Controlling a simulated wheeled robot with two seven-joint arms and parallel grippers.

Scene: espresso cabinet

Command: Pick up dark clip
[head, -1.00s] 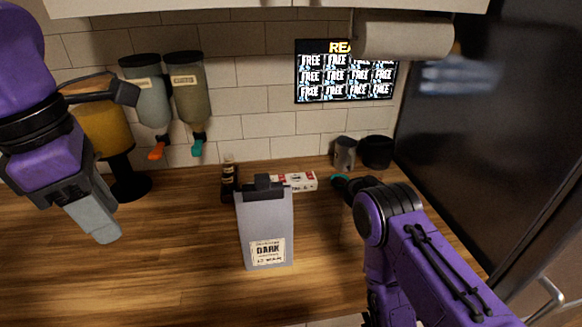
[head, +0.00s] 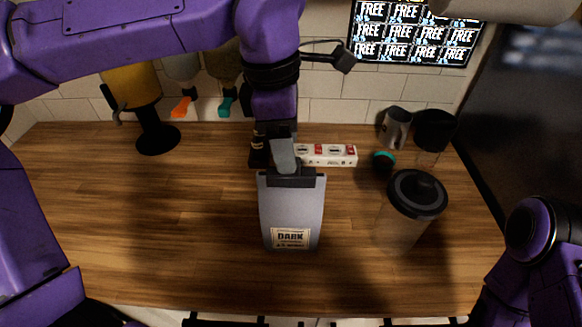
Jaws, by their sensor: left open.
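The dark clip (head: 291,181) is a black clip across the top of a grey bag (head: 291,212) labelled "DARK". The bag stands upright on the wooden counter. My left gripper (head: 283,163) comes down from above, right over the clip's middle. Its grey finger overlaps the clip's upper part in the picture. It is open; whether it touches the clip cannot be told. The second finger is hidden. My right arm shows at the right edge, and its gripper is out of view.
A clear container with a black lid (head: 417,194) stands right of the bag. Behind are a red-and-white box (head: 327,155), a small dark bottle (head: 258,149), a grey cup (head: 395,127) and a teal-topped item (head: 383,160). The counter (head: 150,215) left of the bag is clear.

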